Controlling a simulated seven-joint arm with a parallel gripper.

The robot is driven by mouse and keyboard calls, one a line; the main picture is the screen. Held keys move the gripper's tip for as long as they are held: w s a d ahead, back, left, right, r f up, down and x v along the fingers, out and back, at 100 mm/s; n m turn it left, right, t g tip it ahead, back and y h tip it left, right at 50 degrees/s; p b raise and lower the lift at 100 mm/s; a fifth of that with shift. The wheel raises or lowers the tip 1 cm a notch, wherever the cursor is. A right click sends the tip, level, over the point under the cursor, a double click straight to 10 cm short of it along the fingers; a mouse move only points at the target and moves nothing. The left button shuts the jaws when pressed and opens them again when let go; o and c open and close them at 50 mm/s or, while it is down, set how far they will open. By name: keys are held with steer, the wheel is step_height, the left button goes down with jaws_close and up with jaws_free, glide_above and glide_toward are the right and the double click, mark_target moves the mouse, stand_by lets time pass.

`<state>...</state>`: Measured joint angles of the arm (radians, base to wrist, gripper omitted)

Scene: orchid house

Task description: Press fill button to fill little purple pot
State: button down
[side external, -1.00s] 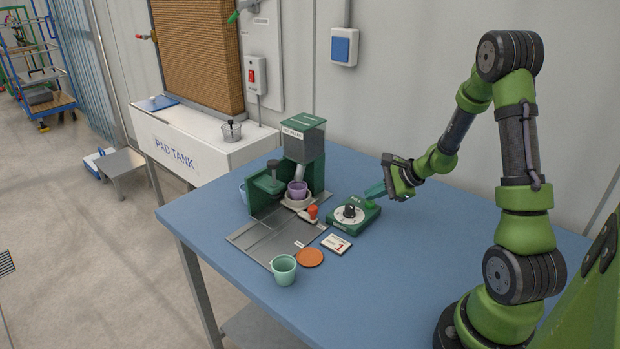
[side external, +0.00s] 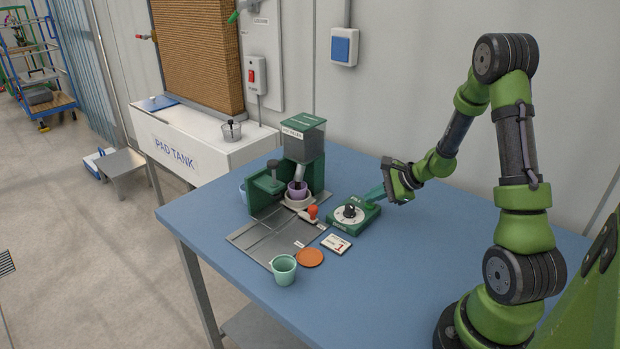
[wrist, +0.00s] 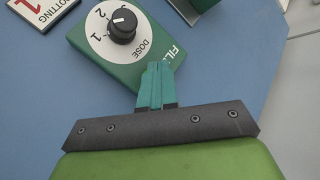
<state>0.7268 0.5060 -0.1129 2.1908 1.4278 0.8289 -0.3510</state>
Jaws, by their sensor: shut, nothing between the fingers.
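The little purple pot (side external: 298,190) stands upright under the spout of the green pot filler (side external: 303,150). Dark material shows at the spout and in the pot's mouth. The green control box (side external: 346,220) sits right of the filler, with a black dose dial (side external: 349,211) and a FILL label. The dial also shows in the wrist view (wrist: 122,26). My gripper (side external: 366,199) is shut and empty, its teal fingertips (wrist: 156,68) down at the box's FILL end. The fill button is hidden by the fingertips; I cannot see how far it is pressed.
A mint green pot (side external: 284,269), an orange disc (side external: 310,257) and a white card marked 1 (side external: 336,244) lie in front. A red-orange knob (side external: 313,212) stands by the filler's base. The blue table (side external: 420,265) is clear at the right.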

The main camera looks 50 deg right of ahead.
mark_target(373, 209)
steer(key=shift+r, duration=0.9)
steer(key=shift+r, duration=2.5)
steer(key=s+a+r+n, duration=0.4)
steer(key=a+n, duration=0.3)
steer(key=a, duration=0.1)
steer(key=s+a+r+n+g, duration=0.1)
steer(key=s+a+r+n, duration=0.3)
steer(key=a, duration=0.4)
steer(key=s+a+r+n, duration=0.5)
steer(key=a+r+n, duration=0.1)
steer(key=a+n, duration=0.3)
steer(key=shift+n+g, duration=0.3)
steer(key=shift+g, duration=0.1)
